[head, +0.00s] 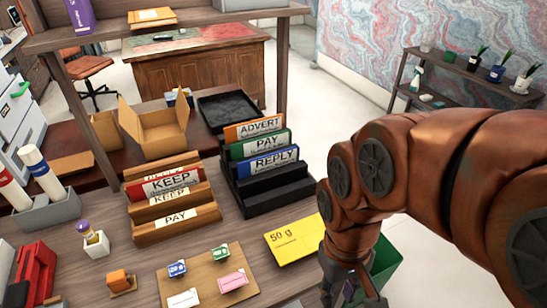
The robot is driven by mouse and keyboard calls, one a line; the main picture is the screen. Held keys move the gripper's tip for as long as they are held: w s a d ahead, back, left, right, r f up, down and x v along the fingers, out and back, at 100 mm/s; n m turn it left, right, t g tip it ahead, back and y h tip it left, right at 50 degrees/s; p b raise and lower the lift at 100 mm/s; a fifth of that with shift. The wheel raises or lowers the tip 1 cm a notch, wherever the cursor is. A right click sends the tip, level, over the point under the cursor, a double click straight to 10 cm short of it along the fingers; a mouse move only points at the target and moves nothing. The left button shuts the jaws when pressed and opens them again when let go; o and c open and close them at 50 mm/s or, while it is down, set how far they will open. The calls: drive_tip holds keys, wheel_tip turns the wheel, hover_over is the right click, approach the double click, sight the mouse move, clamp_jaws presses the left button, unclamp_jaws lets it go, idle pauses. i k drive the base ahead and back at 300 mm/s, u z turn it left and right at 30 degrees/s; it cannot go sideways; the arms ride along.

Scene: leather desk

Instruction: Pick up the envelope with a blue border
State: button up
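I cannot make out an envelope with a blue border in the head view. A blue card labelled REPLY (273,163) stands at the front of the black sorter (285,203). A yellow piece marked 50 g (292,241), perhaps an envelope, lies flat on the desk (240,222). My gripper (352,295) is at the bottom edge, right of and nearer than the yellow piece. It points down, and its fingertips are partly cut off, so its opening is unclear.
Behind REPLY stand green PAY (262,143) and orange ADVERT (254,128). A wooden sorter (177,229) holds KEEP and PAY labels. A board with stamps (208,279) lies in front. A green bin (387,264) is beside my gripper. A shelf (170,28) overhangs the back.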

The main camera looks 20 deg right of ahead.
sight(252, 166)
drive_tip(key=u, duration=3.25)
drive_tip(key=k, duration=1.15)
drive_tip(key=z, duration=1.55)
